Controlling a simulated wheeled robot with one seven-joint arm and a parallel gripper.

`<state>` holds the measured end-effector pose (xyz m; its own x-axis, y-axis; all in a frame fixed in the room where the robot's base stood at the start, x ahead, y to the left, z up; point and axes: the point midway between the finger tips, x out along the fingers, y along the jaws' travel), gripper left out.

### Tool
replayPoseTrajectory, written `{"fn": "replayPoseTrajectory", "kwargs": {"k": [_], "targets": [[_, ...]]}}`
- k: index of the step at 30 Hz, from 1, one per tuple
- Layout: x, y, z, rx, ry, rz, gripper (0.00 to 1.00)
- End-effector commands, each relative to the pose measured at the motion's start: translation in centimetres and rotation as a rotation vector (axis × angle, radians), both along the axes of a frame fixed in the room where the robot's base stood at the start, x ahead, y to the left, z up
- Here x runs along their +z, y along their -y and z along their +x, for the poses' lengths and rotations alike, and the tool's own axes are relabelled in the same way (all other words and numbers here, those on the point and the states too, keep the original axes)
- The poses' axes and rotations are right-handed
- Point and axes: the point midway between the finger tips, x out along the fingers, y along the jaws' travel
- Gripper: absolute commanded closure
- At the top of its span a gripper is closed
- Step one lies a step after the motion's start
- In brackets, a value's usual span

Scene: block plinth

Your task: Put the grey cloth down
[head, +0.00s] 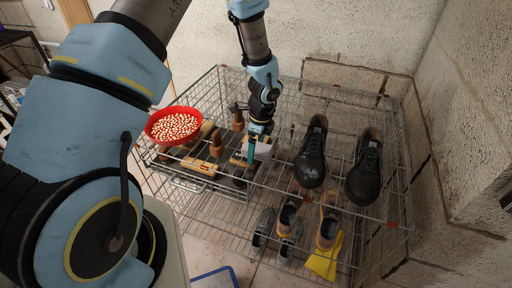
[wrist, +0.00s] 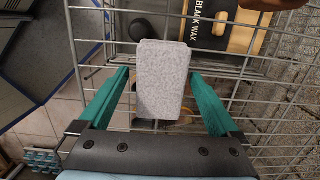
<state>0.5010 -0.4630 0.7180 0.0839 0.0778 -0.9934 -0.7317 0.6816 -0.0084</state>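The grey cloth (wrist: 163,80) is a speckled, pale grey folded block in the middle of the wrist view. It sits between the two teal fingers of my gripper (wrist: 160,74), which flank it closely at left and right. In the head view the cloth (head: 263,151) shows as a small pale piece beside the teal fingertips of my gripper (head: 254,148), over the upper shelf of the wire rack.
The wire rack (head: 391,218) has two levels. On top are a red bowl (head: 152,133) of pale pieces, brushes with wooden handles (head: 199,165) and black shoes (head: 312,152). Below are more shoes and a yellow cloth (head: 325,262).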

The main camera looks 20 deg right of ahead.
Motion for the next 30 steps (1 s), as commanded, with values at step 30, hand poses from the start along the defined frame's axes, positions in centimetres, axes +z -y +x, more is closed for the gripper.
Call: {"fn": "replayPoseTrajectory", "kwargs": {"k": [30], "targets": [[11.7,0.9,-0.9,0.0,0.001,-0.001,0.01]]}}
